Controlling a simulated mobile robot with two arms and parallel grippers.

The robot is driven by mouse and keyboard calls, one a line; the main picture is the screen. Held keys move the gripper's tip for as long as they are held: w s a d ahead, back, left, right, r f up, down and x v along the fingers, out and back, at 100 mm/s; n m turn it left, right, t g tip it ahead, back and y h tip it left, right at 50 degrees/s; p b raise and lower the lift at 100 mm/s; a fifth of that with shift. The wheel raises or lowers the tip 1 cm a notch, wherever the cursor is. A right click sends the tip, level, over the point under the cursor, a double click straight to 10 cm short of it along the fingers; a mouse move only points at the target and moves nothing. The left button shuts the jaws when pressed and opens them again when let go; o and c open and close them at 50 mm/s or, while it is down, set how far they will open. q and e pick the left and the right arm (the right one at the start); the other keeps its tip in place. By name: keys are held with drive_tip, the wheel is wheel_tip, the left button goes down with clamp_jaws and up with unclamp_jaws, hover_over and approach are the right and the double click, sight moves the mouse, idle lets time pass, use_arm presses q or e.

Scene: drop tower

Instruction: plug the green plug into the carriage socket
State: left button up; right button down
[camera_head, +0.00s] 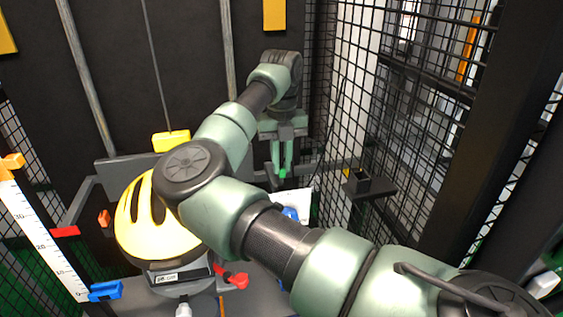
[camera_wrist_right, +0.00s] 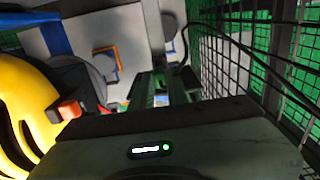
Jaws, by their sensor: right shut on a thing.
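My right gripper (camera_head: 283,158) hangs fingers-down at the back, right of the carriage. It is shut on the green plug (camera_head: 282,173), of which only a small bright green part shows between the fingertips. In the wrist view the fingers (camera_wrist_right: 160,88) point away and the plug cannot be made out clearly. The grey carriage (camera_head: 125,172) carries a yellow helmet (camera_head: 133,232) and lies left of the gripper, partly behind my right arm. I cannot make out the carriage socket. The plug appears apart from the carriage. My left gripper is not in view.
A black open box (camera_head: 362,183) sits on a bracket by the mesh wall at right. A yellow block (camera_head: 171,140) hangs on a cable above the carriage. A white ruler (camera_head: 43,240) stands at left. A red clamp (camera_head: 236,280) sits by the helmet. Mesh closes the right side.

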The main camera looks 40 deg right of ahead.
drive_tip(key=shift+f+b, duration=0.5)
drive_tip(key=shift+f+b, duration=0.9)
drive_tip(key=shift+f, duration=0.3)
drive_tip(key=shift+f, duration=0.2)
drive_tip(key=c, duration=1.3)
unclamp_jaws()
wheel_tip(320, 180, up, 8)
drive_tip(key=p, duration=0.4)
drive_tip(key=shift+f, duration=0.1)
